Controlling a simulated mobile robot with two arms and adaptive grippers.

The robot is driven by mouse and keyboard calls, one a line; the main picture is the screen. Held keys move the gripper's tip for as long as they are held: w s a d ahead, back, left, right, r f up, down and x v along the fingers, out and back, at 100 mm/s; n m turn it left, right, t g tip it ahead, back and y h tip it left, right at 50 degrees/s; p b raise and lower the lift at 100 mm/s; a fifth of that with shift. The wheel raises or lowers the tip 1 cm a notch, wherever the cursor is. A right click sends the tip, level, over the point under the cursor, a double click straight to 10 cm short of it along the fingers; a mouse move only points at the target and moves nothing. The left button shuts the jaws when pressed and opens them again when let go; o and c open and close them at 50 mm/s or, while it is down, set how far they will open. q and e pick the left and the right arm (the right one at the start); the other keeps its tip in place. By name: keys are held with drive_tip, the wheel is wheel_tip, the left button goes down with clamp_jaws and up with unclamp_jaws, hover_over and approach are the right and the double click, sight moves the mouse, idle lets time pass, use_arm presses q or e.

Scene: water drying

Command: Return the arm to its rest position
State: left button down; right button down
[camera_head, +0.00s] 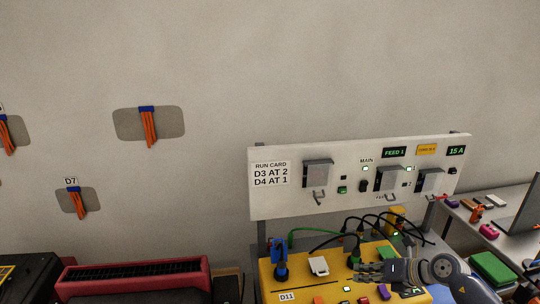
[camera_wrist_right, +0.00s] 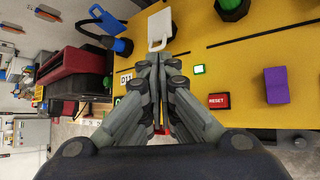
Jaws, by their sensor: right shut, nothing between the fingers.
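My right gripper (camera_head: 362,271) comes in from the lower right of the head view, above the yellow panel (camera_head: 272,272). Its fingers are shut together and empty. In the right wrist view the gripper (camera_wrist_right: 158,62) points at the yellow panel, with a white tag-like piece (camera_wrist_right: 160,27) just beyond the fingertips. I cannot tell whether the fingertips touch that piece. A blue plug (camera_head: 280,258) stands on the panel to the left of the gripper. My left gripper is not in view.
A white board (camera_head: 282,205) with switches and a run card stands behind the panel. Black and green cables run over the panel's back. A red heater-like box (camera_head: 135,277) is at left. A side table (camera_head: 500,235) holds a green box (camera_head: 492,266) and a laptop.

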drive_tip(key=s+a+r+m+t, duration=0.2)
drive_tip(key=a+r+m+t, duration=0.8)
drive_tip(key=m, duration=0.3)
drive_tip(key=s+d+f+m+g+h, duration=0.35)
drive_tip(key=s+f+m+h, duration=0.2)
drive_tip(key=m, duration=0.25)
drive_tip(key=s+d+f+m+g+h, duration=0.2)
drive_tip(key=s+d+f+m+h, duration=0.25)
drive_tip(key=s+m, duration=0.3)
drive_tip(key=s+a+f+m+g+y, duration=0.1)
drive_tip(key=s+a+f+g, duration=0.2)
drive_tip(key=s, duration=0.4)
drive_tip(key=s+a+f+m+g+y, duration=0.1)
drive_tip(key=s+a+f+m+g, duration=0.15)
drive_tip(key=s, duration=0.45)
drive_tip(key=s+a+f+m+g+y, duration=0.1)
drive_tip(key=s+a+f+g, duration=0.15)
drive_tip(key=s, duration=0.45)
wheel_tip(320, 180, down, 31)
drive_tip(key=s+g+b, duration=0.1)
drive_tip(key=g+b, duration=0.1)
drive_tip(key=b, duration=0.2)
drive_tip(key=s+d+f+g+b, duration=0.1)
drive_tip(key=s+d+f+b, duration=0.2)
drive_tip(key=s+f, duration=1.3)
wheel_tip(320, 180, down, 3)
drive_tip(key=shift+s+r+n, duration=0.2)
drive_tip(key=shift+s+n, duration=0.1)
